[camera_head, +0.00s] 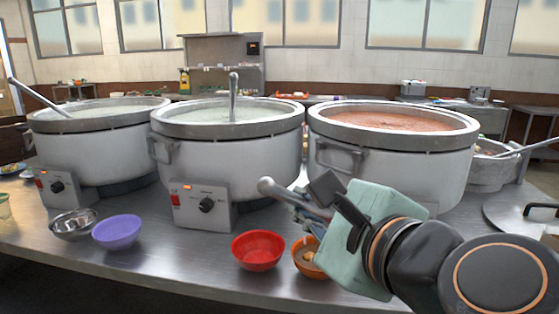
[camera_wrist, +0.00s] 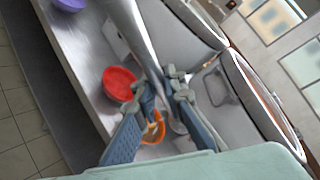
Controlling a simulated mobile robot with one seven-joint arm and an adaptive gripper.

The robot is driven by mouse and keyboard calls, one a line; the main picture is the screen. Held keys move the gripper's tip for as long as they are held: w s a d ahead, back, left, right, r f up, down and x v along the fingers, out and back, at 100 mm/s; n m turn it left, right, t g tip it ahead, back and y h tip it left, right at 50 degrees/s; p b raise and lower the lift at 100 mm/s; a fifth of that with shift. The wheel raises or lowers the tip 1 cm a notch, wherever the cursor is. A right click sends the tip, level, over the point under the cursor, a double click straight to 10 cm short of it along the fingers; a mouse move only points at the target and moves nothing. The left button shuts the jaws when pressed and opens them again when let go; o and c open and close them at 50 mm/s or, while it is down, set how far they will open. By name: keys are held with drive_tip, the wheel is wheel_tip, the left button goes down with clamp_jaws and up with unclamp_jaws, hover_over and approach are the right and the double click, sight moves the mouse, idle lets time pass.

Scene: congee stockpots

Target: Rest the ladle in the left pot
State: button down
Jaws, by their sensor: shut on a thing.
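My gripper (camera_head: 318,206) is shut on the metal handle of a ladle (camera_head: 272,188) in front of the right pot (camera_head: 390,155). In the wrist view, the ladle (camera_wrist: 139,42) runs between the fingers (camera_wrist: 160,88) as a long grey rod; its bowl is not clear. The left pot (camera_head: 95,150) is white with a grey rim and pale contents, and a metal handle (camera_head: 38,97) leans out over its left rim. The middle pot (camera_head: 225,162) also has pale contents and an upright handle (camera_head: 233,95). The right pot holds reddish-brown contents.
A red bowl (camera_head: 257,250), an orange bowl (camera_head: 307,258), a purple bowl (camera_head: 118,232) and a steel bowl (camera_head: 73,224) line the counter's front. Control boxes (camera_head: 203,204) stand before the pots. A lid (camera_head: 520,212) lies at right, near a smaller pot (camera_head: 493,170).

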wheel_tip(320, 180, up, 4)
drive_tip(key=p, duration=0.3)
drive_tip(key=shift+r, duration=0.25)
wheel_tip(320, 180, down, 11)
drive_tip(key=n+g, duration=0.3)
drive_tip(key=shift+d+n+y, duration=0.3)
drive_tip(key=shift+d, duration=0.1)
drive_tip(key=shift+w+r+n+g+p, duration=0.2)
drive_tip(key=shift+n+g+p, duration=0.3)
drive_tip(key=shift+p, duration=0.5)
drive_tip(key=n+g+p, duration=0.1)
drive_tip(key=p, duration=0.2)
drive_tip(key=n+g+p, duration=0.1)
drive_tip(key=p, duration=0.3)
drive_tip(key=shift+w+d+g+p, duration=0.15)
drive_tip(key=shift+d+g+p, duration=0.1)
drive_tip(key=shift+g+p, duration=0.05)
drive_tip(key=n+g+h+p, duration=0.1)
drive_tip(key=n+g+p, duration=0.1)
drive_tip(key=p, duration=0.3)
drive_tip(key=w+n+g+h+p, duration=0.1)
drive_tip(key=n+h+p, duration=0.1)
drive_tip(key=p, duration=0.3)
drive_tip(key=shift+r+g, duration=0.2)
drive_tip(key=shift+g, duration=0.2)
drive_tip(key=shift+f+p, duration=0.1)
drive_tip(key=shift+p, duration=0.2)
